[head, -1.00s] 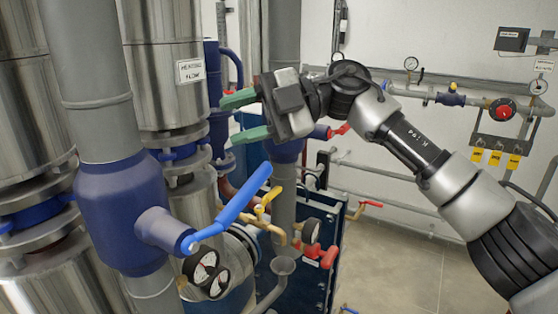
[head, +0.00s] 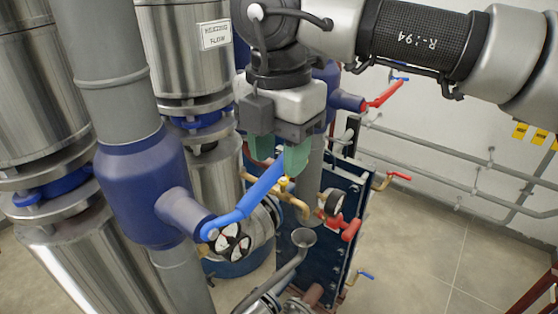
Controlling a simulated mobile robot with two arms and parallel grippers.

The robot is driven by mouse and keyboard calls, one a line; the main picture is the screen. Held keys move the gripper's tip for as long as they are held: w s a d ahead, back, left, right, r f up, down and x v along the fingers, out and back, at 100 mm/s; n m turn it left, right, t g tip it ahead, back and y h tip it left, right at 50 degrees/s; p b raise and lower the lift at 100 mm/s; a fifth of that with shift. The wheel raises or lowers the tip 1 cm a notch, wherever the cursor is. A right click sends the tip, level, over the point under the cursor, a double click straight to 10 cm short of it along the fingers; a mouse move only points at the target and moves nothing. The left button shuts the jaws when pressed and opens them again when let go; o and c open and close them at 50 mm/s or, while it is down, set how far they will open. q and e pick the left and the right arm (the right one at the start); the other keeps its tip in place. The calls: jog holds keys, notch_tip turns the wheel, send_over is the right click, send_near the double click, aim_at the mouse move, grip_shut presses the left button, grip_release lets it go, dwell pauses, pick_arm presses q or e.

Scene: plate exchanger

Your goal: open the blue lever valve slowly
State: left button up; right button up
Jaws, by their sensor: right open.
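The blue lever (head: 245,204) belongs to the blue valve body (head: 142,190) on the grey vertical pipe at the left. It slants up and to the right from its pivot, its free end near my right gripper. My right gripper (head: 278,157) points down with its green fingers open, one on each side of the lever's upper end as seen here. The near finger hides part of what lies behind it. I cannot tell whether the fingers touch the lever. My left gripper is not in view.
The floor at the right is open.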

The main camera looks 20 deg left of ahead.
jog(key=shift+f+p, duration=0.45)
jog(key=shift+f, duration=1.3)
grip_shut()
